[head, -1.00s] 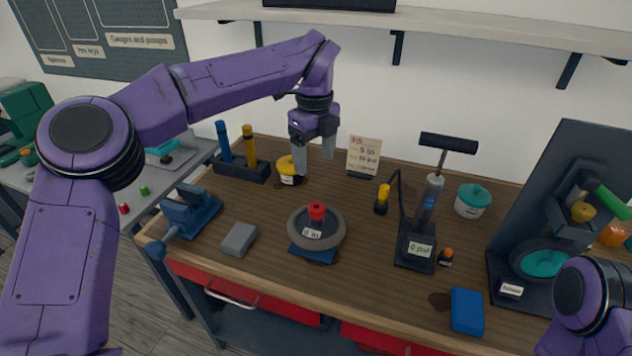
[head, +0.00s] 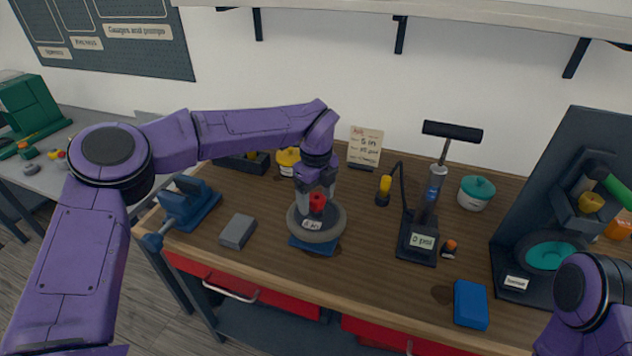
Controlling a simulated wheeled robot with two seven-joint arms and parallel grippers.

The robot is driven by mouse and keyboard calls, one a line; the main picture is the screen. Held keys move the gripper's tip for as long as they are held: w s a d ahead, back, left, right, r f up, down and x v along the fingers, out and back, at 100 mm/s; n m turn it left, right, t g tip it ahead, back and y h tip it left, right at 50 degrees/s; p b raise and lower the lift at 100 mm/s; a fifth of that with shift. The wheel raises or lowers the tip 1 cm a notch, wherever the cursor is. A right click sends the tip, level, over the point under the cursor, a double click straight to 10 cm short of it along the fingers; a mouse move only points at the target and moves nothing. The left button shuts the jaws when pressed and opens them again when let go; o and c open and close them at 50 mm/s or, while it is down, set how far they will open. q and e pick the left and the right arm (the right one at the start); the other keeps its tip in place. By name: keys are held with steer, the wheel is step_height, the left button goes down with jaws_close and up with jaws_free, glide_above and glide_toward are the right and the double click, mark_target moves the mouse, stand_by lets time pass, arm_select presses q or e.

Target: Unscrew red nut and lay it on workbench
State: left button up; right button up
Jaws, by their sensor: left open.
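The red nut (head: 317,203) sits at the centre of a grey wheel (head: 301,229), which lies flat on a blue stand (head: 314,246) on the wooden workbench (head: 375,260). My left gripper (head: 317,197) points down over the wheel. Its jaws are open, with one finger on either side of the red nut; I cannot tell whether they touch it. A small label on the wheel's front is partly readable. My right arm shows at the lower right edge, but its gripper is out of view.
A blue vise (head: 188,203) and a grey block (head: 237,232) are to the left. A pump with a gauge (head: 419,241) and a blue block (head: 470,304) are to the right. A card (head: 365,146) stands behind. Bare wood lies in front of the pump.

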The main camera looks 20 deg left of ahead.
arm_select(q)
steer(key=c, duration=1.1)
steer(key=shift+f+n+b, duration=0.2)
steer(key=shift+n+b, duration=0.1)
steer(key=shift+b, duration=0.25)
steer(key=shift+n+b, duration=2.3)
steer(key=shift+b, duration=0.2)
steer(key=shift+c, duration=0.2)
steer(key=shift+r+n+b, duration=0.1)
steer(key=shift+n+b, duration=2.8)
steer(key=shift+b, duration=0.45)
steer(key=shift+n+b, duration=2.8)
steer(key=shift+b, duration=0.3)
steer(key=shift+n+b, duration=1.45)
steer(key=shift+n, duration=0.05)
steer(key=shift+a+r+n+b, duration=0.1)
steer(key=shift+r+n+b, duration=0.05)
steer(key=shift+n+b, duration=0.8)
steer(key=shift+n, duration=0.25)
